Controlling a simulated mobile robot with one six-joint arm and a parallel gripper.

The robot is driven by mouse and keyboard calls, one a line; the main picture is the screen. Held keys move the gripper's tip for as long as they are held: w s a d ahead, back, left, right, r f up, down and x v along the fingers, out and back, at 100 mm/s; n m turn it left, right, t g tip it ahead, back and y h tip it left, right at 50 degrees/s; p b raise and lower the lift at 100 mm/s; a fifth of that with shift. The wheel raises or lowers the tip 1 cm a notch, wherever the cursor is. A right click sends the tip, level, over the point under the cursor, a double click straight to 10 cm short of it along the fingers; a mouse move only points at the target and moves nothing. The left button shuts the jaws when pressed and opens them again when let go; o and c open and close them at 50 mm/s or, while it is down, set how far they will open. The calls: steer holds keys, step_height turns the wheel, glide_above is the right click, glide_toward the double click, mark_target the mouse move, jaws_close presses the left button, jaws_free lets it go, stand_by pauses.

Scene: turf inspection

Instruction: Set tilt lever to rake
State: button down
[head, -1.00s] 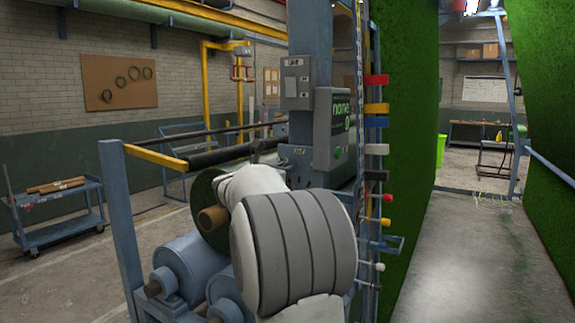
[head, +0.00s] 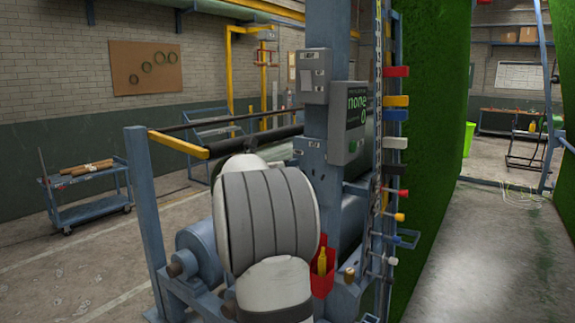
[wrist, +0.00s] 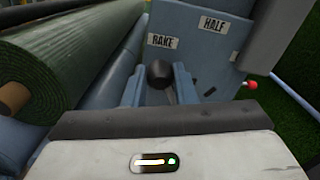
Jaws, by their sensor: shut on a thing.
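In the wrist view, the tilt lever's black knob (wrist: 160,73) sits between the two fingers of my gripper (wrist: 159,84), which are shut on it. The lever's dark shaft runs down from the knob between the fingers. The RAKE label (wrist: 163,42) is on the blue-grey plate just above the knob. The HALF label (wrist: 213,26) is farther right and higher. In the head view my own arm hides my gripper and the lever.
A green turf roll (wrist: 70,55) lies left of the lever in the wrist view. A red-tipped knob (wrist: 252,85) sticks out at right. In the head view, a display box (head: 352,125) reads "none" and 0. A red holder (head: 322,270) with a yellow bottle hangs beside my arm.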

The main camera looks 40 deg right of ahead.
steer(key=shift+f, duration=0.4)
steer(key=c, duration=1.6)
jaws_free()
steer(key=o, duration=0.3)
steer(key=shift+w, duration=0.1)
steer(key=shift+o, duration=0.7)
steer(key=shift+r, duration=0.2)
steer(key=s+a+b, duration=0.1)
steer(key=a+b, duration=0.1)
steer(key=a, duration=0.5)
steer(key=shift+s+a, duration=0.35)
